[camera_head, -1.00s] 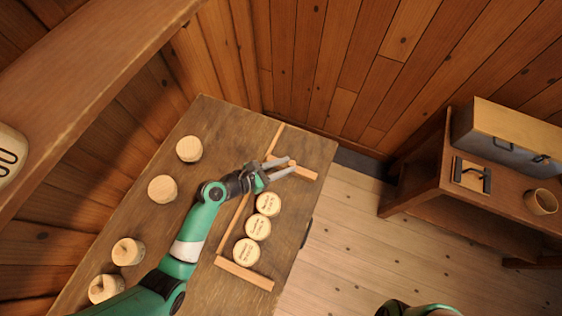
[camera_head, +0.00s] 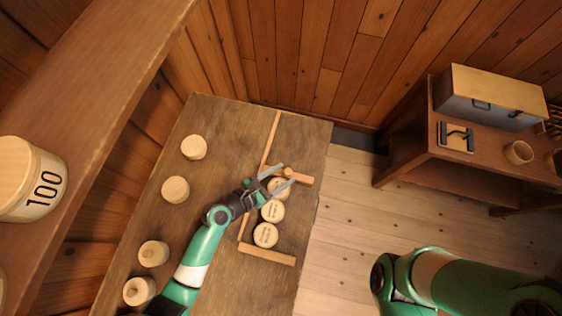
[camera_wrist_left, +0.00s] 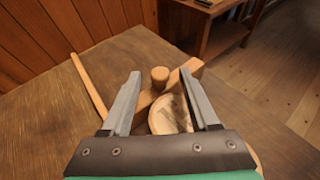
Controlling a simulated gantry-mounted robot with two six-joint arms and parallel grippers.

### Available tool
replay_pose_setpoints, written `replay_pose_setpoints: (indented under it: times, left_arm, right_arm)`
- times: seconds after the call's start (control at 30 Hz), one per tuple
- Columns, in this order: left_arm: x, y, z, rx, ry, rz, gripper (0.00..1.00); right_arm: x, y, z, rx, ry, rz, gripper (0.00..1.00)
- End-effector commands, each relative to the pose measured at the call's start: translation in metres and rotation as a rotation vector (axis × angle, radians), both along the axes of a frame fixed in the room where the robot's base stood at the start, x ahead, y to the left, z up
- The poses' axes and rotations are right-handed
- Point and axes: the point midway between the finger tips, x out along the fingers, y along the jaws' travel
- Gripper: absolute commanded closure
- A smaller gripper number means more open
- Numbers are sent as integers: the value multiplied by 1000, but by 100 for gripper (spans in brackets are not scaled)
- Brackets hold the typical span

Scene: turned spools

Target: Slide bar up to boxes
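The wooden bar (camera_head: 302,178) with a round peg (camera_head: 289,172) lies across the table's right part. The labelled round boxes stand in a row below it in the head view: a near-bar box (camera_head: 279,190) partly hidden by my gripper, a middle box (camera_head: 272,211) and an end box (camera_head: 265,235). My left gripper (camera_head: 287,173) is open, its fingers apart on either side of the peg. In the left wrist view the peg (camera_wrist_left: 160,77) shows between the fingertips, and the nearest box (camera_wrist_left: 168,116) lies close against the bar; touching cannot be told. My right gripper is out of view.
A thin rail (camera_head: 270,142) runs along the row's left side, and a stop strip (camera_head: 267,254) closes its lower end. Several plain round pieces, such as one (camera_head: 194,147), stand on the table's left. A shelf with a "100" container (camera_head: 40,190) is near left.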

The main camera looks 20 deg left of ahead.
Motion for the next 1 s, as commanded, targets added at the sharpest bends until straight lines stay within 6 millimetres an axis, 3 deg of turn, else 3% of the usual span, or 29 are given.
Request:
replay_pose_setpoints:
  times: [0.27, 0.7, 1.0]
  left_arm:
    - [-4, 3, 3, 0, 0, 1, 39]
    - [-74, 50, 39, -1, 2, 6, 39]
    - [-90, 59, 45, 0, 0, 0, 39]
  right_arm:
    - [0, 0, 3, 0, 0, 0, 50]
    - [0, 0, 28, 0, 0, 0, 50]
    - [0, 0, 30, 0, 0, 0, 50]
